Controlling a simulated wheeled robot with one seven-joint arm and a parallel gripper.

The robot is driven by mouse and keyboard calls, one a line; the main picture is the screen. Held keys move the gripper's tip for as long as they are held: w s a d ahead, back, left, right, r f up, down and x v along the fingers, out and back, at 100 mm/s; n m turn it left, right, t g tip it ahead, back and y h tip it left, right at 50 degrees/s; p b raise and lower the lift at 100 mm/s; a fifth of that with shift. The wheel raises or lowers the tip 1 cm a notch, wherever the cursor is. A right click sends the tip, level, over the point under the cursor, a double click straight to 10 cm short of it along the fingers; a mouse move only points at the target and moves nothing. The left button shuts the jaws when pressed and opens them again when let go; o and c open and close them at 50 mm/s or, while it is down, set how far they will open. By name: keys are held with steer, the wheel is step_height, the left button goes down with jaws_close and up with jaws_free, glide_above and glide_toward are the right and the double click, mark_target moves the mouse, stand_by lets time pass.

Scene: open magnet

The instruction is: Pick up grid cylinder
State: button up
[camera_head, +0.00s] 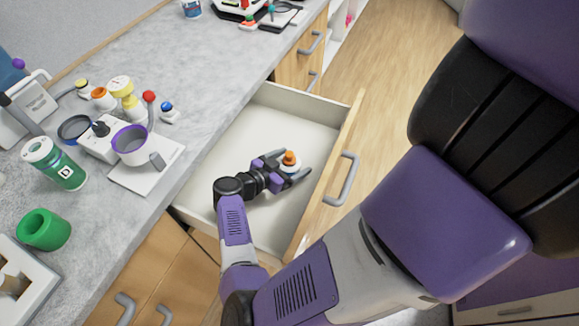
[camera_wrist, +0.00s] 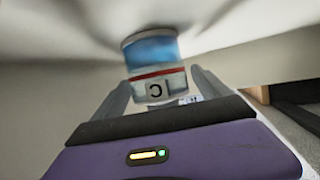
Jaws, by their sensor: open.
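I cannot tell for sure which thing is the grid cylinder. A small cylinder with an orange top (camera_head: 289,158) stands in the open drawer in the head view. In the wrist view a short cylinder (camera_wrist: 152,58) shows a blue part, a red band and a white part with a black letter like a C. It appears to be the same thing. My gripper (camera_head: 291,169) reaches down into the drawer, its fingers apart on either side of the cylinder. In the wrist view the fingers (camera_wrist: 165,88) flank its lettered part; contact is unclear.
The white-lined drawer (camera_head: 232,135) has a wooden front with a grey handle (camera_head: 342,180). The drawer floor around the cylinder looks clear.

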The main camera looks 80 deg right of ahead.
steer(key=shift+x, duration=0.95)
steer(key=c, duration=1.8)
